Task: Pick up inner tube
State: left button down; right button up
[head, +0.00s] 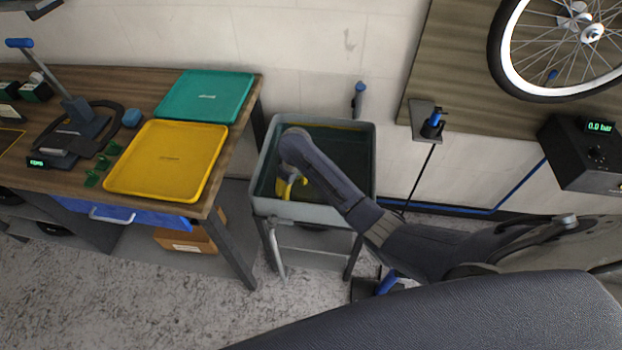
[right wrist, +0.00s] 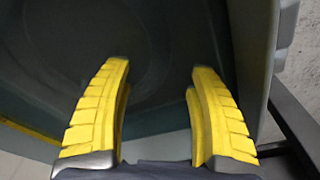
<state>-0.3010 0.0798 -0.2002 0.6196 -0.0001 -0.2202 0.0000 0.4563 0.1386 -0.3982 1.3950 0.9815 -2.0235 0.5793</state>
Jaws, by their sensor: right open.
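My right gripper (head: 289,186) reaches down inside the grey tub (head: 262,165), near its left front side. In the right wrist view the yellow fingers of my right gripper (right wrist: 160,70) are spread wide, with nothing between them. Below them the dark tub floor shows a faint, dark curved shape (right wrist: 150,75), possibly part of a ring; I cannot tell whether it is an inner tube. A black ring (head: 117,107) lies on the workbench at left, around a grey stand; it may be a tube. My left gripper is not in view.
A yellow tray (head: 167,160) and a green tray (head: 204,96) lie on the wooden workbench left of the tub. A bicycle wheel (head: 505,60) and a black box with a display (head: 585,150) are at the upper right. The tub walls rise around my right gripper.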

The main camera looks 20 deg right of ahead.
aim_at(292, 193)
jog(key=shift+w+f, duration=0.2)
jog(key=shift+f, duration=1.15)
jog(key=shift+w+f, duration=0.2)
jog(key=shift+f, duration=1.1)
grip_shut()
